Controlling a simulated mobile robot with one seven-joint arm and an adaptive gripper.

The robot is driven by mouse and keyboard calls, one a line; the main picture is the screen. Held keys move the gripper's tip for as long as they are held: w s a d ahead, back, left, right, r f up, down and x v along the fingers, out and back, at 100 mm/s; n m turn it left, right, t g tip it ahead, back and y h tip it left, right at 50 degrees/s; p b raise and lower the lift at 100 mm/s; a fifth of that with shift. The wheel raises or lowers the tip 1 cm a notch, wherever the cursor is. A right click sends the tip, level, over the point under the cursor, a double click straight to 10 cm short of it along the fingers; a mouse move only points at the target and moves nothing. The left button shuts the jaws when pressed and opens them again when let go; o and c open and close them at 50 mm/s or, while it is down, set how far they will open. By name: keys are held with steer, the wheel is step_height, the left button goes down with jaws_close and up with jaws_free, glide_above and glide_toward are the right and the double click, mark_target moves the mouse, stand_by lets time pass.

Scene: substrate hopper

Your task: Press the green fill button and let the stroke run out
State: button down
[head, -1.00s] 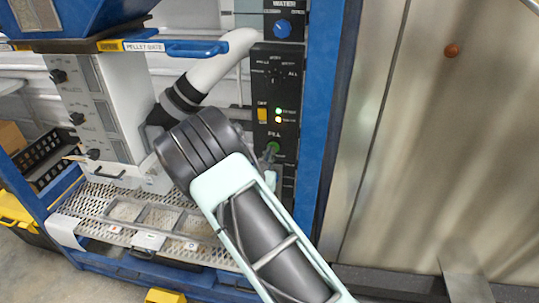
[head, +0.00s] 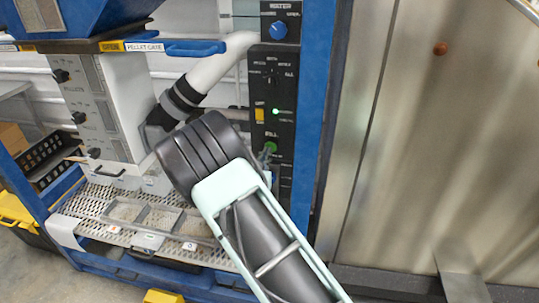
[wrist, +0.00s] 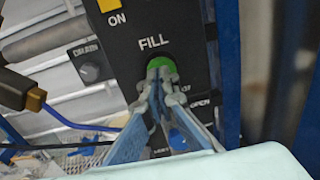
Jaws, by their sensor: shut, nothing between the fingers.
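The green fill button (head: 271,147) sits on the black control panel, under the word FILL. In the wrist view the green button (wrist: 161,61) shows just beyond my fingertips, its lower part covered by them. My gripper (wrist: 160,74) is shut and empty, its tips at the button's lower edge; I cannot tell whether they touch it. In the head view my gripper (head: 265,156) is small and partly hidden behind my arm.
A yellow switch (head: 259,114) marked ON sits above the button. A white hose (head: 216,64) runs left of the panel. A three-part tray (head: 157,217) lies on the perforated shelf. A blue gate handle (head: 195,48) juts out above. A blue post (head: 315,110) stands right of the panel.

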steer(key=b+v, duration=0.1)
steer(key=v, duration=1)
steer(key=shift+s, duration=0.2)
steer(key=shift+a, duration=0.1)
